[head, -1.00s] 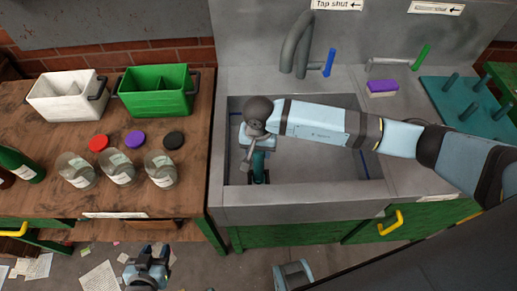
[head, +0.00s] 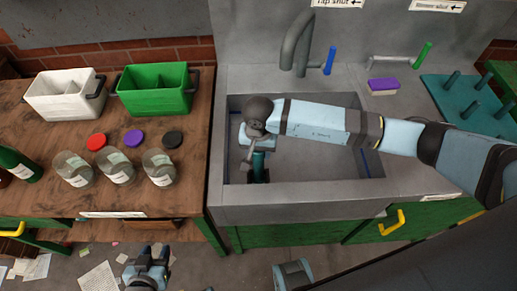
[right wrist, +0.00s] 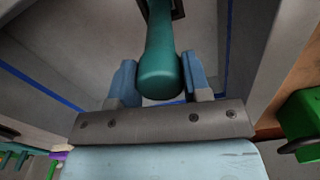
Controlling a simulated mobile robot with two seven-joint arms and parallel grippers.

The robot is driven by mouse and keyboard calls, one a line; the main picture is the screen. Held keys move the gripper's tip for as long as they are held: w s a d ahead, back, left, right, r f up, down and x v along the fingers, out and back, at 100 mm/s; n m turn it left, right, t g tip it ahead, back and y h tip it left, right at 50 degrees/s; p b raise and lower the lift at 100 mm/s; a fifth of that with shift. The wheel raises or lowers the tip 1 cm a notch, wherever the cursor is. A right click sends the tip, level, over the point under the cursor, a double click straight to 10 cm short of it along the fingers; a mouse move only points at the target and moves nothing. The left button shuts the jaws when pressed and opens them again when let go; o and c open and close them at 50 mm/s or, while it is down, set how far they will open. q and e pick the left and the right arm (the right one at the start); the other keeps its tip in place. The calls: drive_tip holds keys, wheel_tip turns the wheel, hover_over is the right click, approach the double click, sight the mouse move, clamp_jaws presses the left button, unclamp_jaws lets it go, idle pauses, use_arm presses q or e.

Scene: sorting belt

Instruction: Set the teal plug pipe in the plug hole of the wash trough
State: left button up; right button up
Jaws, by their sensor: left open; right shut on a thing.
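The teal plug pipe (head: 259,165) stands about upright inside the wash trough (head: 305,212), near its left wall. My right gripper (right wrist: 159,80) is shut on the pipe's upper part, with one finger on each side; the pipe (right wrist: 161,55) also shows in the right wrist view. The pipe's lower end is at a dark square opening, the plug hole (right wrist: 178,9). I cannot tell how deep the pipe sits in it. My left gripper (head: 148,268) is open and empty, low in front of the wooden bench.
A tap (head: 294,45) with a blue lever rises behind the trough. A purple and cream sponge (head: 382,86) and a teal peg rack (head: 455,105) are at right. Jars (head: 115,165), a white bin (head: 65,100) and a green bin (head: 153,95) stand on the left bench.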

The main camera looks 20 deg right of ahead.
drive_tip(key=shift+f, duration=0.25)
drive_tip(key=o, duration=0.9)
drive_tip(key=shift+r, duration=0.1)
wheel_tip(320, 180, up, 14)
drive_tip(key=b, duration=0.1)
drive_tip(key=shift+b, duration=0.3)
drive_tip(key=shift+f, duration=0.2)
